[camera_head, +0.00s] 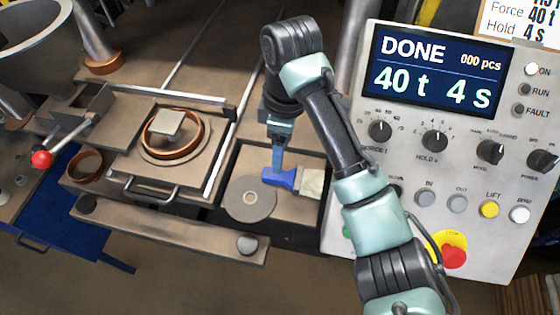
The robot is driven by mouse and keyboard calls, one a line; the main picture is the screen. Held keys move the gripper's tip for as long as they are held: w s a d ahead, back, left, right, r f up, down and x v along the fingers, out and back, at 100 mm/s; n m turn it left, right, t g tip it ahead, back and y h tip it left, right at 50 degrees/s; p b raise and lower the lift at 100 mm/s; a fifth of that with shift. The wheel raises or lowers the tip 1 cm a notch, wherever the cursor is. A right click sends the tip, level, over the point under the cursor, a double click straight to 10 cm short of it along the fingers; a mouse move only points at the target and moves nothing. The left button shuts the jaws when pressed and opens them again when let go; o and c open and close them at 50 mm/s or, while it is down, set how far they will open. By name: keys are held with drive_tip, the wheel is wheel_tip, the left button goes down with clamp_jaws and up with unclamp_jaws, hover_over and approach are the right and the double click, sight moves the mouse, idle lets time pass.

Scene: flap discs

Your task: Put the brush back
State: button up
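The brush has a blue handle (279,179) and pale bristles (312,184) that point right. It appears over the right part of a shallow dark-rimmed tray (294,214). I cannot tell whether it rests on the tray floor or is slightly above it. My gripper (278,168) points down, with its blue fingers at the brush handle. The fingers overlap in this view, so whether they are shut on the handle is not clear.
A grey disc with a centre hole (249,199) lies in the tray beside the brush. Left is a press plate with a copper-coloured ring (172,133) and a handle (150,189). A control panel (452,130) reading DONE stands right, behind my arm. A red-knobbed lever (41,159) is far left.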

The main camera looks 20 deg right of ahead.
drive_tip(key=w+a+r+m+t+y, duration=0.1)
drive_tip(key=w+a+r+t, duration=0.4)
drive_tip(key=r, duration=0.5)
drive_tip(key=w+a+r+m+t+y, duration=0.1)
drive_tip(key=w+a+r+t, duration=0.1)
drive_tip(key=a+r+t, duration=0.6)
drive_tip(key=w+a+r+m+t+y, duration=0.1)
drive_tip(key=w+a+r, duration=0.35)
drive_tip(key=r, duration=0.75)
drive_tip(key=s+d+r+m+t+h, duration=0.1)
drive_tip(key=s+r+m+t, duration=0.3)
drive_tip(key=s+r, duration=0.5)
drive_tip(key=s+d+r+m+t+h, duration=0.2)
drive_tip(key=s+r+m+t, duration=0.2)
drive_tip(key=s+r+t, duration=0.5)
wheel_tip(320, 180, up, 4)
drive_tip(key=shift+s+d+r+h+p, duration=0.1)
drive_tip(key=shift+s+d+h+p, duration=0.25)
drive_tip(key=shift+s, duration=0.2)
